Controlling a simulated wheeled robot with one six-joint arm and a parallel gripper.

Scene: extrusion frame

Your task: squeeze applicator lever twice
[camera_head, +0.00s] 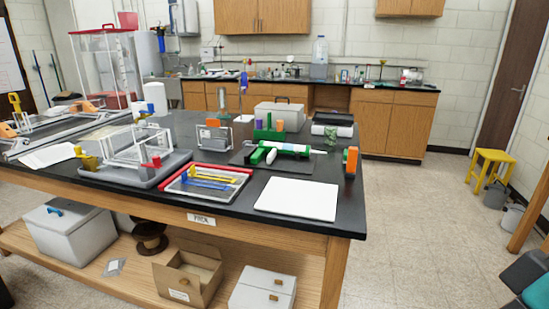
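A green and white applicator (288,149) lies on a dark mat (243,158) on the black-topped table (230,196). Its thin pale tip points right. Green and white parts stick out at its left front; which of them is the lever is too small to tell. My gripper is not in view, and nothing is seen touching the applicator.
A white board (297,199) lies in front of the applicator, and a red-rimmed tray (205,172) sits left of it. An orange part (351,161) stands near the right edge. Green blocks (268,130) stand behind. Floor right of the table is open; a yellow stool (491,160) stands farther back.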

